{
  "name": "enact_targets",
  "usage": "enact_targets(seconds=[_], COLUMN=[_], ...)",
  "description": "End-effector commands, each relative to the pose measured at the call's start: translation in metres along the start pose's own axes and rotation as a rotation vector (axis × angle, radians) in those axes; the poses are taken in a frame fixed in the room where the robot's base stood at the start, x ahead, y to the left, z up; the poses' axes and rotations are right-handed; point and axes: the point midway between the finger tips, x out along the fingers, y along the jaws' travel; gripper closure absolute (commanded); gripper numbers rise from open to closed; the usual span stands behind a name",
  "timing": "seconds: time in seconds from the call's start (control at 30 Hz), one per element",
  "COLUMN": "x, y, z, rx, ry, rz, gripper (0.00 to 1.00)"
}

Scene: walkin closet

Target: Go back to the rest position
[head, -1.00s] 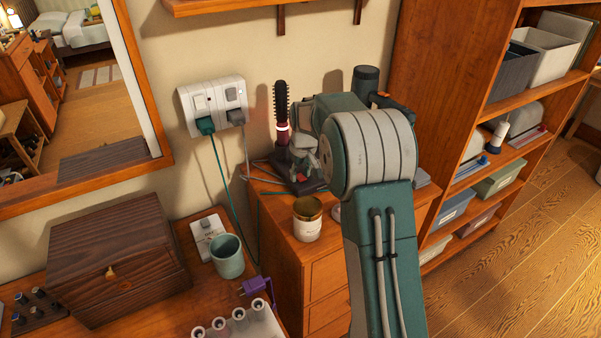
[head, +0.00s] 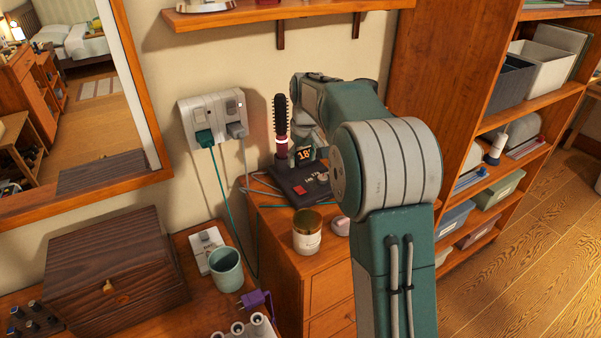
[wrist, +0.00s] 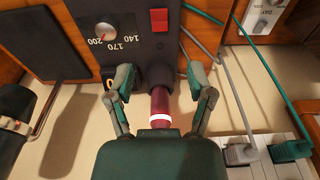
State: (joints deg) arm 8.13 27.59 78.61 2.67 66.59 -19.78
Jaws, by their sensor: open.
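My gripper (wrist: 160,80) is open in the wrist view, with one finger on each side of the picture. The dark red handle of a round hair brush (wrist: 160,105), with a lit white ring, shows between the fingers without touching them. In the head view the brush (head: 281,125) stands upright in a dark dock (head: 305,185) with a small lit display. The dock in the wrist view (wrist: 135,45) has a temperature dial and a red switch. In the head view my bent arm reaches up beside the brush, and I cannot make out the fingers.
A wall socket (head: 212,115) holds two plugs, with cables trailing to the cabinet (head: 295,265). A candle jar (head: 307,230) stands in front of the dock. A wooden shelf (head: 285,14) is above, and a bookcase (head: 455,75) is at right. Open floor (head: 530,270) lies beyond.

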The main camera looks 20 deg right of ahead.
Motion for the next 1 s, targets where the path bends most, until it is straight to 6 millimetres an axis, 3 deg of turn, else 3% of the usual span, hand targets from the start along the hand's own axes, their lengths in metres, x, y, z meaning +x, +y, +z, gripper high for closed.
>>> enact_targets(seconds=[0.2,0.67,1.0], x=[-0.016,-0.018,-0.065], y=[0.0,-0.001,-0.03], z=[0.0,0.001,0.045], rx=[0.0,0.001,0.029], ry=[-0.002,0.001,0.06], rz=[0.0,0.001,0.023], gripper=[0.31,0.31,0.31])
